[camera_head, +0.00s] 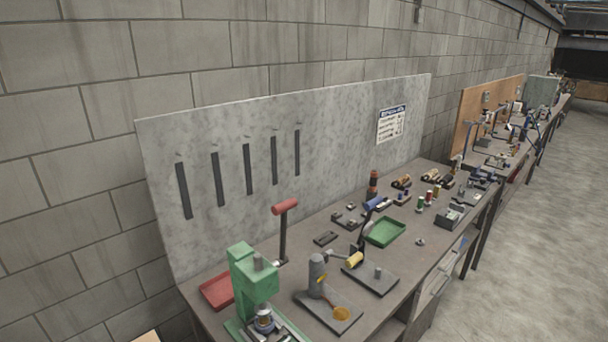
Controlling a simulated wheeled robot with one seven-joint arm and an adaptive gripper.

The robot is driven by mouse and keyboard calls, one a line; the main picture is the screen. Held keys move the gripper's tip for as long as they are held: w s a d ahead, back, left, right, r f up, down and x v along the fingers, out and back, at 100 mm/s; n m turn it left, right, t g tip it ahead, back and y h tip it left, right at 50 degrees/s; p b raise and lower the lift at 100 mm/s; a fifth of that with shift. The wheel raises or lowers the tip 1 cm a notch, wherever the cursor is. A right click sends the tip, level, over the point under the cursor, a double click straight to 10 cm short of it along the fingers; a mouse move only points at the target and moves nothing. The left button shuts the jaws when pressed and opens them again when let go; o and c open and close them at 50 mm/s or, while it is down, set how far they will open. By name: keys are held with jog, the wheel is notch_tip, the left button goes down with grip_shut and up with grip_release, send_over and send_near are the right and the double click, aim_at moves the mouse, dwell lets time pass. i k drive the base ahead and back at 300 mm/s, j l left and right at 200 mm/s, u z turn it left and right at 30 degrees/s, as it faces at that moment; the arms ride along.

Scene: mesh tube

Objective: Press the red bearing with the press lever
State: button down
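A green press (243,268) stands at the near left end of the workbench. A dark upright lever with a red grip (285,207) stands just right of and behind the press head; where it joins is hard to see. A small grey metal part (264,320) sits under the press head, partly cut off by the lower frame edge. I cannot make out a clearly red bearing there. My gripper is not in view.
A red tray (214,292) lies behind the press, at left. A grey post fixture (317,275) on a plate, a black fixture with a yellow grip (355,260) and a green tray (385,231) stand further right. The floor (530,250) at right is clear.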

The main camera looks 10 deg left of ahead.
aim_at(282, 208)
jog(key=i+j, duration=0.15)
jog(key=i, duration=0.4)
jog(key=i+j+u, duration=0.1)
jog(key=i, duration=0.45)
